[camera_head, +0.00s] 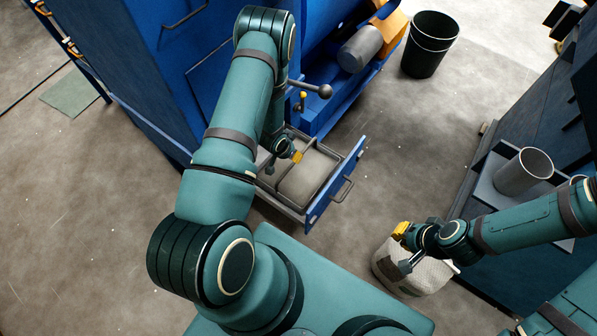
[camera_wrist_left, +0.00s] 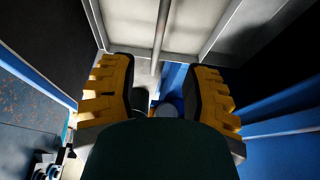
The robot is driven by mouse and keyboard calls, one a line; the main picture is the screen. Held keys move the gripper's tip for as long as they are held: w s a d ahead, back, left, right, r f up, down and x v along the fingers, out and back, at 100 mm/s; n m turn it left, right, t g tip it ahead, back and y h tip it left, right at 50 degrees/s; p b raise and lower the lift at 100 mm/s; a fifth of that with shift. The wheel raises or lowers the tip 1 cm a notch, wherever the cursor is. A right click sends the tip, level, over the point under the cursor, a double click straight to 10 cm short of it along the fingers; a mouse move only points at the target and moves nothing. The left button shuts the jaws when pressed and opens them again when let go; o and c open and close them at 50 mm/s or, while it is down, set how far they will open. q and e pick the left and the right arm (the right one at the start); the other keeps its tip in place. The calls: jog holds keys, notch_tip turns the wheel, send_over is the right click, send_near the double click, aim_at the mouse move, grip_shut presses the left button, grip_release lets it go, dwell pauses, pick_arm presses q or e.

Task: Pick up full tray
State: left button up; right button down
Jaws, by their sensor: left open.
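The tray (camera_head: 263,183) sits in the pulled-out drawer of the blue machine. It has a grey metal rim and a pale, grainy fill (camera_head: 308,182). My left gripper (camera_head: 284,161) is over the tray's far-left part, pointing down. In the left wrist view my left gripper (camera_wrist_left: 165,90) has its yellow fingers apart, with a thin metal bar (camera_wrist_left: 160,38) showing between them. I cannot tell whether they touch the bar. My right gripper (camera_head: 404,249) is at a whitish bag-like container (camera_head: 423,276) at the lower right, its fingers spread apart.
The drawer's blue front (camera_head: 331,190) has a handle and faces right. The blue machine (camera_head: 140,85) rises behind it. A black bin (camera_head: 430,45) stands at the back right. A grey cylinder (camera_head: 523,171) stands on a dark blue unit at right. Floor between is clear.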

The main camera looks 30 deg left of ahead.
pick_arm(q)
jog(key=b+x, duration=0.1)
jog(key=x, duration=0.6)
jog(key=shift+b, duration=0.3)
jog(key=b+x, duration=0.1)
jog(key=x, duration=0.4)
jog(key=shift+s+b, duration=0.1)
jog(key=shift+b, duration=0.25)
grip_shut()
jog(key=shift+r, duration=0.1)
